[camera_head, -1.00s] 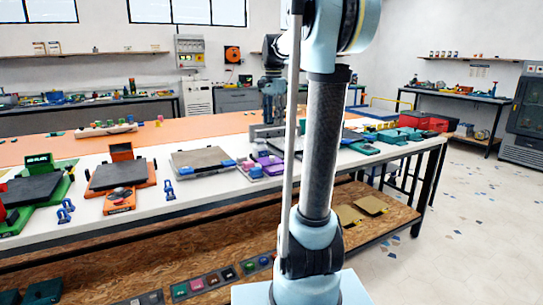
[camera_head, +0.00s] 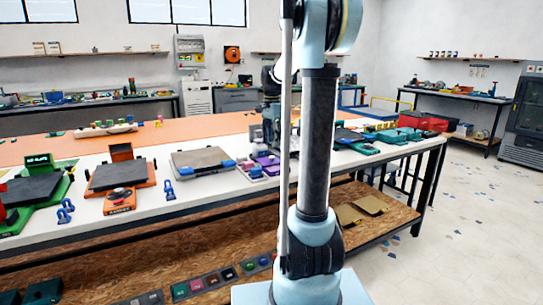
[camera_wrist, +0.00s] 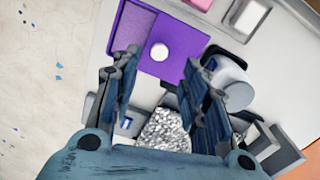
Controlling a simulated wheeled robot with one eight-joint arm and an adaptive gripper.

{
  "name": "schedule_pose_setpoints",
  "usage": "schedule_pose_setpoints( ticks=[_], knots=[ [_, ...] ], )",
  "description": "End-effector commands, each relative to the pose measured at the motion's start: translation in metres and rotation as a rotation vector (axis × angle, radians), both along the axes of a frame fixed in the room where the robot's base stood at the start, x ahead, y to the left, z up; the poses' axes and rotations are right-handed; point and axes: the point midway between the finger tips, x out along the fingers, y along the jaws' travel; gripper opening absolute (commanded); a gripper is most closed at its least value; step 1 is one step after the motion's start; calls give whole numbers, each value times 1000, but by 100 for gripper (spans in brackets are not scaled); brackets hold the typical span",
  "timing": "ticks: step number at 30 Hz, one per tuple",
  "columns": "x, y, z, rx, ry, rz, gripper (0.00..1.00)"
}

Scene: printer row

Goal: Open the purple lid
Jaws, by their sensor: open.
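The purple lid (camera_wrist: 175,45) is a flat purple panel with a small round white knob (camera_wrist: 160,51) on it in the wrist view. In the head view, the purple lid (camera_head: 268,161) is small on the white table, partly hidden by my arm. My gripper (camera_wrist: 161,62) is open and empty, its two dark blue fingers reaching toward the lid. The knob shows between the fingertips. I cannot tell how far above the lid they are. The head view shows my gripper (camera_head: 268,137) over that part of the table, partly behind my own arm.
A rounded white and dark object (camera_wrist: 232,82) stands right beside the right finger. A grey speckled block (camera_wrist: 165,132) lies below the fingers. In the head view, a grey-topped device (camera_head: 202,160) stands left of the lid, and green boxes (camera_head: 392,135) stand to the right.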

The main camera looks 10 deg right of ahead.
Motion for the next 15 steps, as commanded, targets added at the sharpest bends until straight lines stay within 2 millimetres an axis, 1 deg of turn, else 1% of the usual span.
schedule_pose_setpoints(
  ticks=[1, 3, 9, 15],
  knots=[
    [0, 0, -9, 0, 0, 0, 41],
    [0, 0, -21, 0, 0, 0, 41],
    [0, 0, -49, 0, 0, 0, 41],
    [0, 0, -63, 0, 0, 0, 41]
  ],
)
